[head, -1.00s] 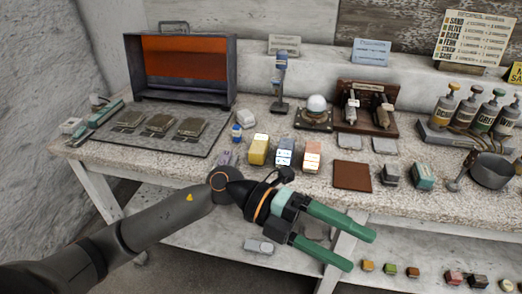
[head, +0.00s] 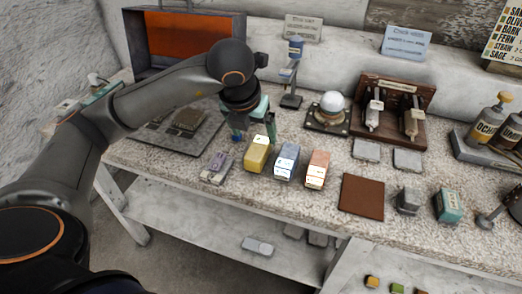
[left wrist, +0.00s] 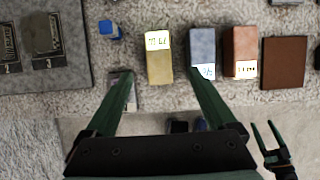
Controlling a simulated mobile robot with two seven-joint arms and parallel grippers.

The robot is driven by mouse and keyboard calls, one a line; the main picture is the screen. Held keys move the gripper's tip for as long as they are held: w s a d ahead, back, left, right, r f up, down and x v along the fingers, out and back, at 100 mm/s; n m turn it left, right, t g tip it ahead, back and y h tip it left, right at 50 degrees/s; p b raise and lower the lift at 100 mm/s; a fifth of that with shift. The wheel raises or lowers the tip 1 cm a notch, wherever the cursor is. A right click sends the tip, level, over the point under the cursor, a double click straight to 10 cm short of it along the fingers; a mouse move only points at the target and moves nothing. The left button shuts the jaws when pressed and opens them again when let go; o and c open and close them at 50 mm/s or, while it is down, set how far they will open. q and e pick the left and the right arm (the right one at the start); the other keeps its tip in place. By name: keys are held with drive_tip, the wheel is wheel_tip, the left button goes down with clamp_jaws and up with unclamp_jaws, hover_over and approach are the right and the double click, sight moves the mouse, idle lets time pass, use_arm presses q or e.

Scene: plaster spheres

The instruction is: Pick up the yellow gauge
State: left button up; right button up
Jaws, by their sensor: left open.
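The yellow gauge (head: 257,153) is a block with a white label, standing in a row near the table's front edge. In the left wrist view the yellow gauge (left wrist: 158,62) lies ahead, between the lines of the two fingers. My left gripper (head: 254,132) points down over the table, just behind and above the gauge in the head view. Its green fingers are apart with nothing between them; they also show in the left wrist view (left wrist: 162,78). My right gripper (left wrist: 266,136) shows small at the lower right of the left wrist view, its fingers apart.
A blue-grey block (head: 287,161) and an orange-brown block (head: 317,169) stand close right of the gauge. A mauve piece (head: 217,167) lies to its left. A small blue bottle (left wrist: 109,30) is behind it. A brown pad (head: 361,195) lies further right.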

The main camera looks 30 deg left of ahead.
sight(258, 148)
use_arm(q)
drive_tip(key=x, duration=0.9)
drive_tip(key=shift+a+f, duration=0.1)
drive_tip(key=shift+f, duration=0.1)
drive_tip(key=shift+c, duration=0.2)
drive_tip(key=shift+r, duration=0.1)
clamp_jaws()
